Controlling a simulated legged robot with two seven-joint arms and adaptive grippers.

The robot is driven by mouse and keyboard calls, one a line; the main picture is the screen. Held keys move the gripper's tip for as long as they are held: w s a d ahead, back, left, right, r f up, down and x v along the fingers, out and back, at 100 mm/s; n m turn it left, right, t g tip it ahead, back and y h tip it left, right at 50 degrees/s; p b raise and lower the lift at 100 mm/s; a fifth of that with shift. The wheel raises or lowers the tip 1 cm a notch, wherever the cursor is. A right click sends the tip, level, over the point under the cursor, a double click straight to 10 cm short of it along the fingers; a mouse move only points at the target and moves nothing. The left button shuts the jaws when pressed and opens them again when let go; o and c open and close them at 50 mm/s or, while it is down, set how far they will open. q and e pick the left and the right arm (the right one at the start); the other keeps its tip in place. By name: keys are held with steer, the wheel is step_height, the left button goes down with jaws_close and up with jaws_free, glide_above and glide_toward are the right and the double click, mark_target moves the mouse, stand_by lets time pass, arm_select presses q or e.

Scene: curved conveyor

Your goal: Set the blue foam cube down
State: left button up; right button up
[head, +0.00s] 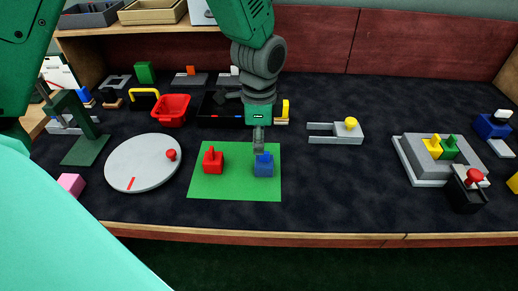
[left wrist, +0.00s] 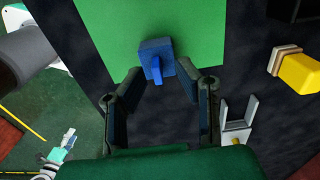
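The blue foam cube (head: 264,169) rests on the green mat (head: 235,188) near the mat's right side, with a small blue knob on it. It also shows in the left wrist view (left wrist: 155,51), lying on the mat (left wrist: 110,25) near its edge. My left gripper (head: 260,147) points down just above and behind the cube. In the left wrist view its two fingers (left wrist: 158,78) are spread apart, one on each side of the cube's near end, with visible gaps. The gripper looks open and empty. My right gripper is in neither view.
A red block (head: 213,161) with a knob stands on the mat left of the cube. A round grey disc (head: 136,165) lies further left. A grey fork-shaped fixture (head: 345,138) and a stepped grey base (head: 425,165) are on the right.

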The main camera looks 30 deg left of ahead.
mark_target(259, 159)
arm_select(q)
step_height(259, 159, up, 8)
steer(key=p, duration=0.1)
steer(key=shift+p, duration=0.35)
steer(key=shift+r, duration=0.1)
